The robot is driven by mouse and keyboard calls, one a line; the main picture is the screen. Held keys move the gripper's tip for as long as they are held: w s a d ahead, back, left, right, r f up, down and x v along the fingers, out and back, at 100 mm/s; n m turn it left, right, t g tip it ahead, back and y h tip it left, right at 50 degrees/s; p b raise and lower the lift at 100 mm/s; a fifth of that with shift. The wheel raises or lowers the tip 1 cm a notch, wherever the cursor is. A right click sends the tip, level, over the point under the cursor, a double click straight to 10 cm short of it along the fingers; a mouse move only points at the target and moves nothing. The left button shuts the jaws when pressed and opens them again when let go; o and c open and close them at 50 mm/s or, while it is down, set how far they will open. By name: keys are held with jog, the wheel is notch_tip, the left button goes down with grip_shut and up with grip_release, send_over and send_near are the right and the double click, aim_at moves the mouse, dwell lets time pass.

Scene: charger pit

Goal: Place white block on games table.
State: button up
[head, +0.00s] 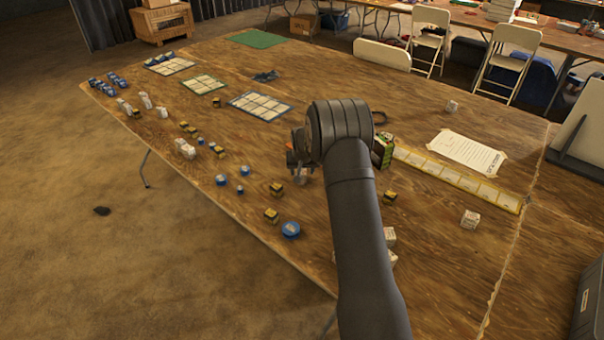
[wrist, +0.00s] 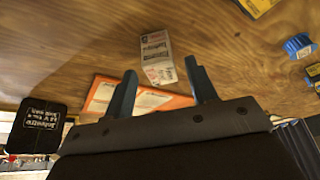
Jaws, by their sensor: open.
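A white block with printed faces (wrist: 156,56) stands on the wooden table between and just beyond my gripper's fingertips in the wrist view. My gripper (wrist: 160,67) is open, one blue-grey finger to each side of the block, and no grip on it shows. The wooden table (head: 200,125) carries many small items; which table is the games table is not marked.
An orange-edged box (wrist: 140,98) and a black labelled box (wrist: 38,127) lie near the fingers. A blue ringed piece (wrist: 299,45) is to the right. Other white blocks (head: 470,219), yellow-black blocks (head: 271,215) and grid cards (head: 260,106) are spread about. The table's front left edge is near.

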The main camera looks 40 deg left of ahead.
aim_at(302, 172)
jog(key=v, duration=0.9)
jog(key=shift+r, duration=0.2)
jog(key=shift+s, duration=0.1)
jog(key=x, duration=1.2)
jog(key=shift+f, duration=0.3)
jog(key=shift+r, duration=1.35)
jog(key=shift+f, duration=0.1)
